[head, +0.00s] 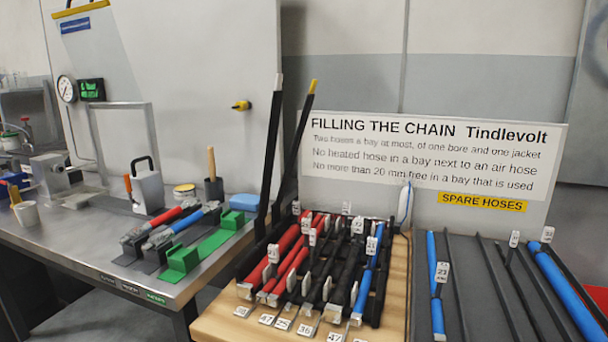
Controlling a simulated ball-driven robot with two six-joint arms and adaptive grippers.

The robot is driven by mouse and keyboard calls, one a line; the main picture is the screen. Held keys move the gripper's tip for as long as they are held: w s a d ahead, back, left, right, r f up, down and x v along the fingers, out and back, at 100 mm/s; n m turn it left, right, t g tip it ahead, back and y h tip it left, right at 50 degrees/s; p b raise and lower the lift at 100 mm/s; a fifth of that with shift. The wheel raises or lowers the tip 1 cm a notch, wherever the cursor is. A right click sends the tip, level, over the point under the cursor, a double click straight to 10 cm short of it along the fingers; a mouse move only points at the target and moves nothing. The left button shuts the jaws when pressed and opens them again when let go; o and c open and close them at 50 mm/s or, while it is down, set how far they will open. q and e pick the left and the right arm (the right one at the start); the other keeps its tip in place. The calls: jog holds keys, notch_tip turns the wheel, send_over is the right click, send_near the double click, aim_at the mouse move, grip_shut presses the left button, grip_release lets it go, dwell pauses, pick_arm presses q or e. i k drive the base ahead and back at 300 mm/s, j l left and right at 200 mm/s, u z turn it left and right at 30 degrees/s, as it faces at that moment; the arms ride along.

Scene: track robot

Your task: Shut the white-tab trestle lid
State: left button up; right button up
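The white-tab lid (270,150) is a long black bar with a white tip (279,80). It stands raised and nearly upright at the left side of the hose trestle (218,322), which has a pale wooden top. A second black lid (296,140) with a yellow tip stands raised just to its right and leans more to the right. Red, black and blue hoses with white number tags lie in the trestle's bays; a red hose (285,248) is near the raised lids. The lids' lower ends are crowded by dark parts, so their hinges are unclear. Neither of my grippers shows.
A steel bench (60,238) on the left holds hoses on green and black stands (205,255), a blue sponge (245,202) and tools. A spare-hose rack (465,300) is at right. A rules sign (430,155) stands behind the trestle. Open air surrounds the lid tips.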

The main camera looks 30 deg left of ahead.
aim_at(276, 98)
jog(key=j, duration=2.35)
